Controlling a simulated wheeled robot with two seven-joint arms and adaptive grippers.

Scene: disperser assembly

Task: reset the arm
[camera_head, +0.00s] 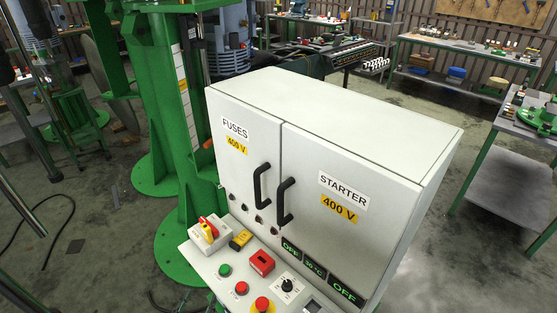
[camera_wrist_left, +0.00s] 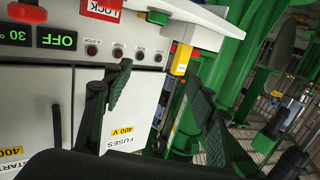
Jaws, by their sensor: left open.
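My left gripper (camera_wrist_left: 158,74) shows in the left wrist view with its two dark fingers spread wide apart and nothing between them. Behind the fingers, in an upside-down picture, are the white FUSES door (camera_wrist_left: 128,110) of the control cabinet and a green post (camera_wrist_left: 232,50). I cannot clearly make out the left gripper in the head view. The cabinet (camera_head: 335,105) stands in the middle there, with both doors shut and two black handles. My right gripper is in neither view.
A control panel (camera_head: 213,262) with buttons and a red-yellow switch (camera_head: 208,228) juts out below the doors. A green machine column (camera_head: 165,110) stands close on the cabinet's left. Workbenches (camera_head: 470,50) line the back and right. Open floor (camera_head: 450,140) lies right of the cabinet.

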